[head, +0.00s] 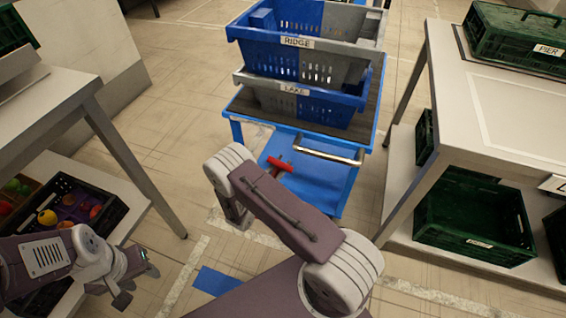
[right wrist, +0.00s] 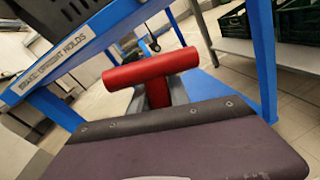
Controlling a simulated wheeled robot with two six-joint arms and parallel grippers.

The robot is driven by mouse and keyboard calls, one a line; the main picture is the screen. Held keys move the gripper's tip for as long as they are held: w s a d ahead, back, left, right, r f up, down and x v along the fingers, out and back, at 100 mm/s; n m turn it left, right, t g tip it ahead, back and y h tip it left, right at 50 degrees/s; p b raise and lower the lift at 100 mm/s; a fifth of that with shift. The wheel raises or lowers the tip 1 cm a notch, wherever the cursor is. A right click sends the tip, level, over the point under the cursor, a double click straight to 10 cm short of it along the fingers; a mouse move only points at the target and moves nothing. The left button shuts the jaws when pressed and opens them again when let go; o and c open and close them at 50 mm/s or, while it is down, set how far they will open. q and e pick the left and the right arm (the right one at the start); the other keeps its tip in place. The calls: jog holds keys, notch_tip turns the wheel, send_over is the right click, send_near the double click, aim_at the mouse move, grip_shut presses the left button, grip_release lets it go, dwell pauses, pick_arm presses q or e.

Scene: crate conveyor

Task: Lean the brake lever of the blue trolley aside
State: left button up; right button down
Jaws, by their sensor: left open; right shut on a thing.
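The blue trolley (head: 318,188) stands in the middle of the head view, with a bright metal push bar (head: 325,152) at its near end. Its red T-shaped brake lever (head: 279,164) shows left of that bar. The lever fills the middle of the right wrist view (right wrist: 152,70), its crossbar slightly tilted there. My right gripper (right wrist: 158,98) is shut on the lever's stem, just below the crossbar. In the head view my right arm hides its fingers. My left gripper (head: 138,281) is open and empty at lower left, far from the trolley.
The trolley bears two stacked blue-grey crates, RIDGE (head: 297,42) above LAKE (head: 295,88). A table (head: 500,100) with green crates stands close on the right. A left table (head: 50,100) has a black fruit crate (head: 110,212) below it.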

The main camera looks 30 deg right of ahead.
jog(key=shift+s+d+f+g, duration=0.15)
jog(key=shift+s+d+g, duration=0.05)
jog(key=shift+s+g, duration=0.1)
jog(key=c, duration=1.6)
grip_release()
jog(key=shift+c, duration=0.2)
jog(key=o, duration=0.4)
jog(key=shift+d, duration=0.15)
jog(key=shift+s+a, duration=0.1)
jog(key=shift+a, duration=0.2)
jog(key=p+v, duration=0.2)
jog(key=v, duration=0.6)
jog(key=shift+d, duration=0.1)
jog(key=shift+s+a, duration=0.2)
jog(key=shift+a, duration=0.1)
